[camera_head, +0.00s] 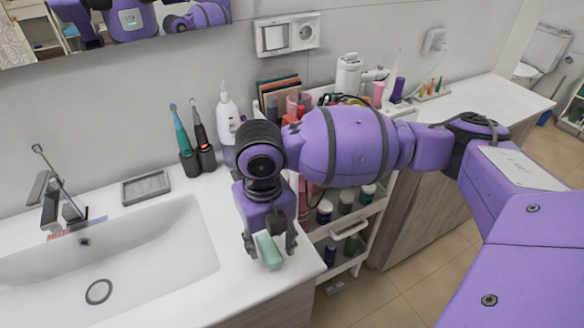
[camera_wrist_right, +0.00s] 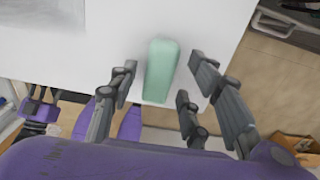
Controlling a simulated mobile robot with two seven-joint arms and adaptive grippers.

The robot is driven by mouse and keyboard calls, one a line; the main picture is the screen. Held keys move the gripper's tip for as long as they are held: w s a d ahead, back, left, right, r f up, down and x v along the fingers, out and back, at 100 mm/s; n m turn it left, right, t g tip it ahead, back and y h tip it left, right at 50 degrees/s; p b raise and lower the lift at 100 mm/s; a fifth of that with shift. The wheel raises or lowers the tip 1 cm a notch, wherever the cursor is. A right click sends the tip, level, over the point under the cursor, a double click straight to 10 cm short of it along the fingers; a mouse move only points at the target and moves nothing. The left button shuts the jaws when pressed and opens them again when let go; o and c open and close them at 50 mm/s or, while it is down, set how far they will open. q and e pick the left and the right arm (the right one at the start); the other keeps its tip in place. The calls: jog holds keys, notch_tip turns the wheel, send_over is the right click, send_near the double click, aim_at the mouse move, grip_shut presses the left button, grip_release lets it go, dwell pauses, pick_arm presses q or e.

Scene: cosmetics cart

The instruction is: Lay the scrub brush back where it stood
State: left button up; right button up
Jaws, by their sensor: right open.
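The scrub brush appears to be the mint-green block (camera_head: 268,251) at the right front edge of the white counter; no bristles show. It also shows in the right wrist view (camera_wrist_right: 161,70), lying on the white top near its edge. My right gripper (camera_head: 270,247) points down over it from above. I cannot tell how high the fingers are above the counter.
The sink basin (camera_head: 150,250) is left of my gripper. A grey soap dish (camera_head: 147,188), toothbrushes (camera_head: 196,140) and a white pump bottle (camera_head: 227,118) stand behind. A cart of bottles (camera_head: 350,222) stands right of the counter edge. Bare counter (camera_head: 225,210) lies between basin and gripper.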

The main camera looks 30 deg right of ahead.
aim_at(268, 245)
notch_tip(268, 245, up, 10)
jog(key=shift+r+p, duration=0.2)
jog(key=shift+p, duration=0.15)
